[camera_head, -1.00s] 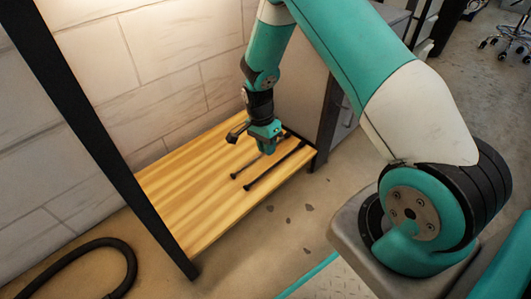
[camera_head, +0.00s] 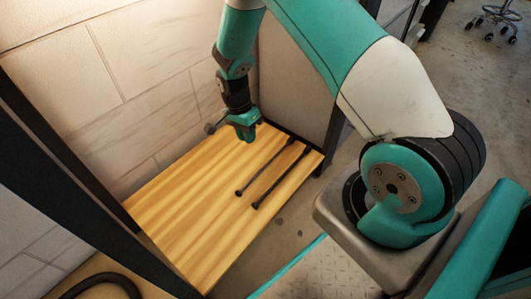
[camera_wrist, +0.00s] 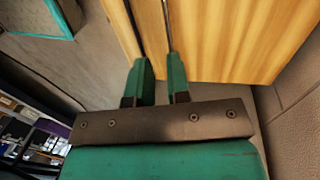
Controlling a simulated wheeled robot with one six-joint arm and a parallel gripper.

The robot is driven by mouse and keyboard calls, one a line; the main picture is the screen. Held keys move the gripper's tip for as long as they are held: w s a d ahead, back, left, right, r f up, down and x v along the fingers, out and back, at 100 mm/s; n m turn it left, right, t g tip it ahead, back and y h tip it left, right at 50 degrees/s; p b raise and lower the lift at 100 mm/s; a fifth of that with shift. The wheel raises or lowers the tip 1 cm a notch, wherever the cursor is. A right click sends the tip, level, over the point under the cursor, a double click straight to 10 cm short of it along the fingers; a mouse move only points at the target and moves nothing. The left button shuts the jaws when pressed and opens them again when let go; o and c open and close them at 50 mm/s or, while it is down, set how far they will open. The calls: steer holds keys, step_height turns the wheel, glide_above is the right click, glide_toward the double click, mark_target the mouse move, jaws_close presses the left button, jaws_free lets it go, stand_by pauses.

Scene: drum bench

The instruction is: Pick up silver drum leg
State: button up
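Two thin rod-like drum legs lie side by side on the wooden bench top (camera_head: 185,205). The left leg (camera_head: 262,168) and the right leg (camera_head: 281,179) both look dark in the head view, with dark end pieces. In the wrist view, one leg (camera_wrist: 166,20) shows a lighter, silvery edge and the other (camera_wrist: 135,22) looks darker; both run down behind my fingers. My gripper (camera_head: 245,137) hangs above the far part of the bench, left of the legs' far ends. In the wrist view, my fingers (camera_wrist: 161,62) are apart with nothing visibly held between them.
A dark object (camera_head: 213,127) shows left of my gripper. A stone-like wall (camera_head: 120,80) stands behind the bench, and a grey panel (camera_head: 295,85) closes its far end. A black post (camera_head: 60,165) crosses the near left. The front left bench top is clear.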

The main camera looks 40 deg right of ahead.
steer(key=b, duration=0.7)
glide_above(256, 174)
steer(key=w, duration=0.1)
step_height(256, 174, down, 12)
steer(key=f+b, duration=0.3)
steer(key=s+f+b, duration=0.1)
steer(key=f, duration=0.1)
steer(key=shift+a+f, duration=0.1)
steer(key=shift+f, duration=0.05)
jaws_close()
